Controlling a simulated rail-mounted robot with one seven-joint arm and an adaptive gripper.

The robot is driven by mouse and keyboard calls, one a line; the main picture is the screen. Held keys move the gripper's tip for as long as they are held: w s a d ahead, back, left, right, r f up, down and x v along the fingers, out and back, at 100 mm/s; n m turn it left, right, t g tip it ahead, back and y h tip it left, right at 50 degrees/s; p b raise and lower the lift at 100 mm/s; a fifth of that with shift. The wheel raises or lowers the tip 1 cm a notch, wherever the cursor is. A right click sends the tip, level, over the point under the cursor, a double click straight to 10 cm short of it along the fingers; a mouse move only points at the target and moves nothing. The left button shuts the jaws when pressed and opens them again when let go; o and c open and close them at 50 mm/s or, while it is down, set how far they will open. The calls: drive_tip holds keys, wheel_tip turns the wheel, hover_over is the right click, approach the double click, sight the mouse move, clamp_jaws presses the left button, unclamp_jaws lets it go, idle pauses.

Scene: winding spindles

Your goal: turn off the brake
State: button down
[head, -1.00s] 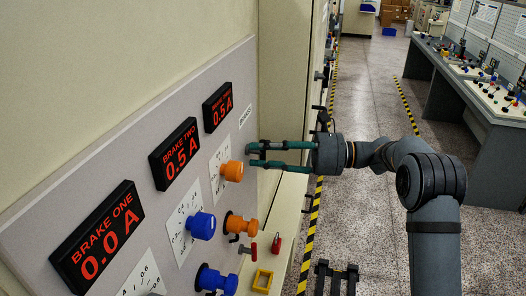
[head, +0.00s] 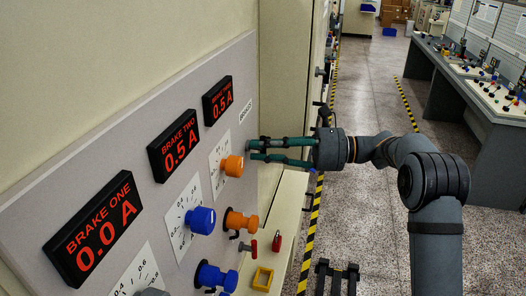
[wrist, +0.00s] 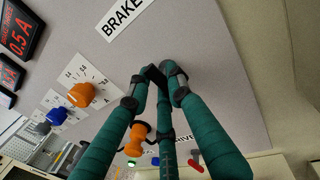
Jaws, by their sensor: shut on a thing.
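The brake panel (head: 140,130) is a grey board with a BRAKE label (head: 245,111), which also shows in the wrist view (wrist: 123,17). My gripper (head: 251,150) is at the panel's right edge, below that label and right of the upper orange knob (head: 233,166). In the wrist view its fingertips (wrist: 160,82) are closed around a small dark part, apparently the brake switch, mostly hidden by the dark finger pads.
Blue knobs (head: 201,219) and a lower orange knob (head: 240,220) stick out left of and below my gripper. A red-handled part (head: 276,240) and a yellow frame (head: 262,280) are below it. The floor aisle (head: 370,100) is open behind, with benches (head: 460,90) on the right.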

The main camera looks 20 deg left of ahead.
drive_tip(key=n+b, duration=0.4)
drive_tip(key=b, duration=0.1)
drive_tip(key=shift+f+h, duration=0.35)
drive_tip(key=shift+h, duration=0.05)
drive_tip(key=n+t+b, duration=0.1)
drive_tip(key=n+b, duration=0.5)
drive_tip(key=n+t+b, duration=0.1)
drive_tip(key=n+b, duration=0.1)
drive_tip(key=b, duration=0.1)
drive_tip(key=shift+f+t+h, duration=0.1)
drive_tip(key=shift+t+h, duration=0.2)
drive_tip(key=shift+h, duration=0.1)
drive_tip(key=shift+w+n+t+b, duration=0.1)
drive_tip(key=shift+n+t+b, duration=0.3)
drive_tip(key=shift+n+b, duration=0.9)
drive_tip(key=c, duration=1.7)
unclamp_jaws()
drive_tip(key=shift+o, duration=0.4)
drive_tip(key=shift+d, duration=0.1)
